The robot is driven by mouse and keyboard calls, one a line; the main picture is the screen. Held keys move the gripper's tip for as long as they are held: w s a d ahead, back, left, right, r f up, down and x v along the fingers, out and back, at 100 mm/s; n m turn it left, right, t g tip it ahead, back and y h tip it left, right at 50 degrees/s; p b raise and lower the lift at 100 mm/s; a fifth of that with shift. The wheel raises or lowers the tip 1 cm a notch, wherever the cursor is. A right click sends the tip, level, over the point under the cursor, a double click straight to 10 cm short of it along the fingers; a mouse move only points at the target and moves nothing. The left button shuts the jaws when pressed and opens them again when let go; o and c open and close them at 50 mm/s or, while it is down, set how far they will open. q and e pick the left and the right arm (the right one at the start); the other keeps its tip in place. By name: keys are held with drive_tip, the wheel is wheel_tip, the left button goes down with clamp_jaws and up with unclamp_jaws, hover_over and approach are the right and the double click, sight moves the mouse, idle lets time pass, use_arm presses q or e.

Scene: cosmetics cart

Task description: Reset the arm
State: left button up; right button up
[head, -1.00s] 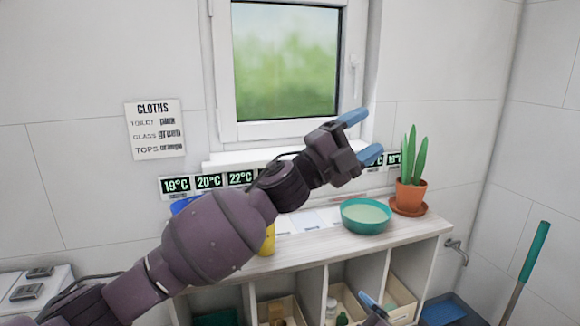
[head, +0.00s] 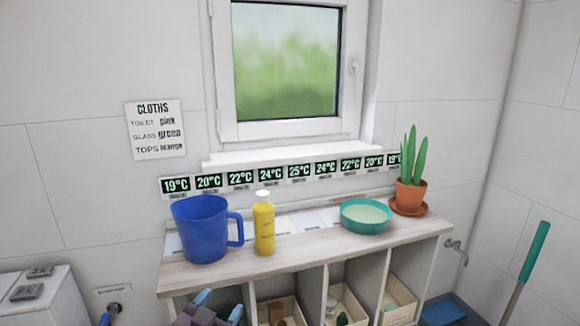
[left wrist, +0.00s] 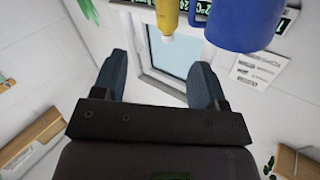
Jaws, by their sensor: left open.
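My left gripper (head: 218,306) shows at the bottom edge of the head view, low in front of the shelf unit. Only its blue fingertips and a bit of its purple body show; the rest of the arm is out of frame. In the left wrist view its two fingers (left wrist: 158,80) are spread apart with nothing between them. The blue jug (head: 200,230) and the yellow bottle (head: 264,228) stand upright on the shelf top, apart from the gripper. My right gripper is not in view.
The wooden shelf top (head: 300,250) also holds a teal bowl (head: 366,217) and a potted plant (head: 411,185). Open compartments below hold boxes (head: 277,311). A teal-handled tool (head: 533,252) leans at right. The air above the shelf is clear.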

use_arm(q)
drive_tip(key=s+a+f+n+g+y, duration=0.2)
drive_tip(key=s+a+f, duration=0.4)
drive_tip(key=s+f, duration=0.4)
drive_tip(key=s+a+f+n+g+y, duration=0.3)
drive_tip(key=s+a+f, duration=0.4)
drive_tip(key=s+f, duration=0.4)
drive_tip(key=s, duration=0.5)
drive_tip(key=shift+s+f+g, duration=0.25)
drive_tip(key=shift+s+g, duration=0.1)
drive_tip(key=shift+g, duration=0.05)
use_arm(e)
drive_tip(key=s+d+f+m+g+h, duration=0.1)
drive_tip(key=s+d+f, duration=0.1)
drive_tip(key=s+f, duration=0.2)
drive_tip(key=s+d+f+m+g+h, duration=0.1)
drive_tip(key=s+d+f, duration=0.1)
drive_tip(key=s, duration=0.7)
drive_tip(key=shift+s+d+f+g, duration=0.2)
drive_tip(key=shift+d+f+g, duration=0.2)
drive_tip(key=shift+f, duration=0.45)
use_arm(q)
drive_tip(key=shift+a, duration=0.1)
